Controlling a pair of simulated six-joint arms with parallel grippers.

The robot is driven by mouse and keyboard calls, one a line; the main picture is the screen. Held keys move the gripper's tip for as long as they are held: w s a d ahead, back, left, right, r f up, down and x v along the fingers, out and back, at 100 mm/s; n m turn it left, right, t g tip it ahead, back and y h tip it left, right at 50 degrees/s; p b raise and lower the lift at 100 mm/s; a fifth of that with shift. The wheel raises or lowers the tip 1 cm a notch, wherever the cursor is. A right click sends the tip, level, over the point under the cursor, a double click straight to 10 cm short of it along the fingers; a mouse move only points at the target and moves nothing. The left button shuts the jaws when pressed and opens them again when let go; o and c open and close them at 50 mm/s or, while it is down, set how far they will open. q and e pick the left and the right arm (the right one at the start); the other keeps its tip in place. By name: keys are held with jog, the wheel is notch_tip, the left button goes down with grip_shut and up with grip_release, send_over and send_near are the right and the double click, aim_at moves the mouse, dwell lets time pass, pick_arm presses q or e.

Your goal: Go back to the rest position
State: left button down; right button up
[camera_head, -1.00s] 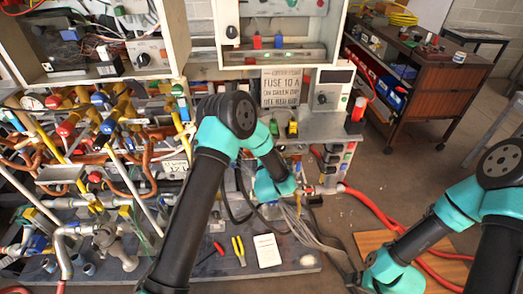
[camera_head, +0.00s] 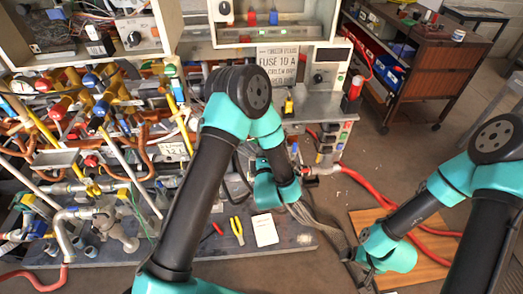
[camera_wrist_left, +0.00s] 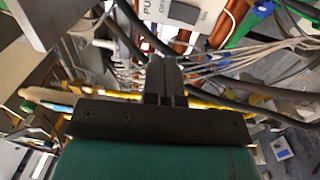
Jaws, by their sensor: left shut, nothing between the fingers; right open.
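My left arm reaches over the bench, with its teal wrist (camera_head: 275,185) in front of the heater unit. Its fingers are hidden in the head view. In the left wrist view my left gripper (camera_wrist_left: 166,68) is shut and empty, close to a bundle of grey wires and a dark cable. My right gripper (camera_head: 364,268) is open, low at the right in the head view, above the floor near a brown board (camera_head: 410,245). Its fingers show small and dark there.
Copper and yellow pipework (camera_head: 90,120) fills the left. A fuse sign (camera_head: 280,62) stands on the unit. Yellow-handled pliers (camera_head: 237,230) and a white notepad (camera_head: 265,230) lie on the bench front. A red hose (camera_head: 375,195) crosses the floor. A brown cart (camera_head: 425,80) stands at back right.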

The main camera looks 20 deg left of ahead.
pick_arm(q)
jog(key=s+a+f+m+g+h, duration=0.2)
jog(key=s+f+m+g+h, duration=0.15)
jog(key=f+m, duration=0.2)
jog(key=s+a+f+m+g+h, duration=0.1)
jog(key=s+f+m+g+h, duration=0.3)
jog(key=f, duration=0.3)
jog(key=s+a+f+m+g+h, duration=0.1)
jog(key=s+f+m+g+h, duration=0.1)
jog(key=s, duration=0.6)
jog(key=s+a+f+m+g+h, duration=0.1)
jog(key=s+f+m+g, duration=0.2)
jog(key=s+m+g, duration=0.4)
jog(key=shift+s+f+m+h, duration=0.4)
jog(key=shift+s+m, duration=0.35)
jog(key=shift+m, duration=0.2)
